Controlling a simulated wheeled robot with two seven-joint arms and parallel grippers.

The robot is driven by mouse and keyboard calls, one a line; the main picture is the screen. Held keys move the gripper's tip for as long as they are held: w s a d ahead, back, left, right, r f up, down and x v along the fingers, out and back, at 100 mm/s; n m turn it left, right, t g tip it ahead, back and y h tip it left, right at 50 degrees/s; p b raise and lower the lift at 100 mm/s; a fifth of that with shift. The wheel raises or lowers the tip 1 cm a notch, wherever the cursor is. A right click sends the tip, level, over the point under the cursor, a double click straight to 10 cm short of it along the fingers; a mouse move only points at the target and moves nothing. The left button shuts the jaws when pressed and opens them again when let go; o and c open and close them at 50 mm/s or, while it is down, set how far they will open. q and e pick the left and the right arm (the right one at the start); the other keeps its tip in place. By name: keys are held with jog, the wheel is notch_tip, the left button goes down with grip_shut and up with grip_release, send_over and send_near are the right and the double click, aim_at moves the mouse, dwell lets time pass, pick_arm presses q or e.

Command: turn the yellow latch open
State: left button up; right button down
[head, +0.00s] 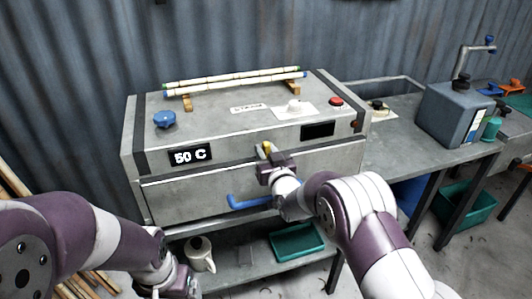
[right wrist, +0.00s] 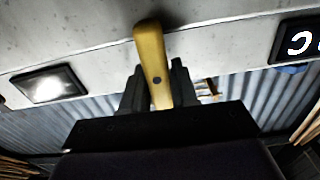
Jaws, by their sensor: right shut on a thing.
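The yellow latch (head: 266,147) is on the upper front of the grey steam box (head: 200,195), right of the "50 C" display (head: 190,155). In the right wrist view the latch (right wrist: 150,55) is a flat yellow bar with a dark pivot dot, running between my fingers. My right gripper (head: 267,157) is shut on the latch; its dark fingers (right wrist: 153,88) sit on both sides of it. The gripper hides part of the latch in the head view. My left gripper (head: 178,283) is low at the bottom edge, away from the box, its fingers not clear.
A blue handle bar (head: 250,203) runs along the lower front of the box, below my right gripper. Rattan poles (head: 235,80) lie on top. A white teapot (head: 200,252) and green tray (head: 298,242) are on the shelf below. A grey tank (head: 455,115) stands right.

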jog(key=m+b, duration=0.5)
jog(key=shift+w+d+f, duration=0.1)
jog(key=shift+d+f, duration=0.15)
jog(key=shift+f, duration=0.1)
jog(key=m+b, duration=0.2)
jog(key=b, duration=0.1)
jog(key=shift+d+m, duration=0.15)
jog(key=shift+m, duration=0.25)
jog(key=shift+w+d+f+m+b, duration=0.15)
jog(key=shift+m+b, duration=0.75)
jog(key=shift+m, duration=0.75)
jog(key=shift+s+f+m+b, duration=0.1)
jog(key=shift+m+b, duration=0.8)
jog(key=shift+m, duration=0.7)
jog(key=shift+w+d+f+m+b, duration=0.15)
jog(key=shift+m+b, duration=0.75)
jog(key=shift+m, duration=0.75)
jog(key=shift+s+a, duration=0.1)
jog(key=c, duration=1)
grip_release()
jog(key=shift+o, duration=0.2)
jog(key=shift+s, duration=0.1)
